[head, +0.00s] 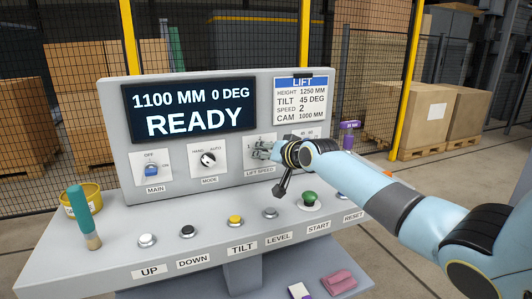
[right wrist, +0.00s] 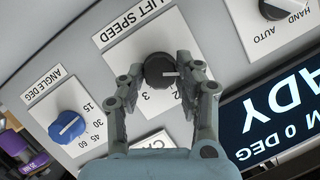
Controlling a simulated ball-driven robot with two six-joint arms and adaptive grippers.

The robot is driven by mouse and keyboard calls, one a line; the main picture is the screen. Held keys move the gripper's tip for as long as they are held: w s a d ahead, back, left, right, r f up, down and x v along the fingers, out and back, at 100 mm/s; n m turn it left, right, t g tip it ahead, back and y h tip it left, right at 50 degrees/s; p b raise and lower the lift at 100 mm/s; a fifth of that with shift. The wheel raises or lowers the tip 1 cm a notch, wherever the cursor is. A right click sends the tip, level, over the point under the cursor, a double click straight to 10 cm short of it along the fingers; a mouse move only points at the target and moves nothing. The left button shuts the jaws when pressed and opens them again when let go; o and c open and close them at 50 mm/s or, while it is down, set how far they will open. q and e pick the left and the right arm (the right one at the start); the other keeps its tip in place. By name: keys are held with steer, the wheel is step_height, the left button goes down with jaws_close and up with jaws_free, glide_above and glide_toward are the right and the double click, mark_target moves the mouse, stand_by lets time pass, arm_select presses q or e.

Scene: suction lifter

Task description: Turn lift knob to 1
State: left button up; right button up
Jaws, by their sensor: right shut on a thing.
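The black lift speed knob (right wrist: 160,70) sits on a white plate labelled LIFT SPEED (right wrist: 128,48) in the right wrist view. Its white pointer line points right in that view, toward one finger. The digit 3 shows below the knob; a 2 is partly visible, and the 1 cannot be made out. My right gripper (right wrist: 163,84) is shut on the knob, one finger on each side. In the head view my right gripper (head: 264,151) covers the knob on the console. My left gripper is not in view.
The display (head: 189,110) reads 1100 MM, 0 DEG, READY. The lift card (head: 301,101) lists speed 2. The mode knob (head: 208,158) and main knob (head: 152,170) are left of my gripper. The blue angle knob (right wrist: 67,127) is close by. The green start button (head: 310,197) lies below my wrist.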

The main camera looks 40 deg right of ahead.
steer(key=shift+f, duration=0.1)
steer(key=o, duration=1.1)
steer(key=shift+o, duration=0.2)
steer(key=v, duration=1.2)
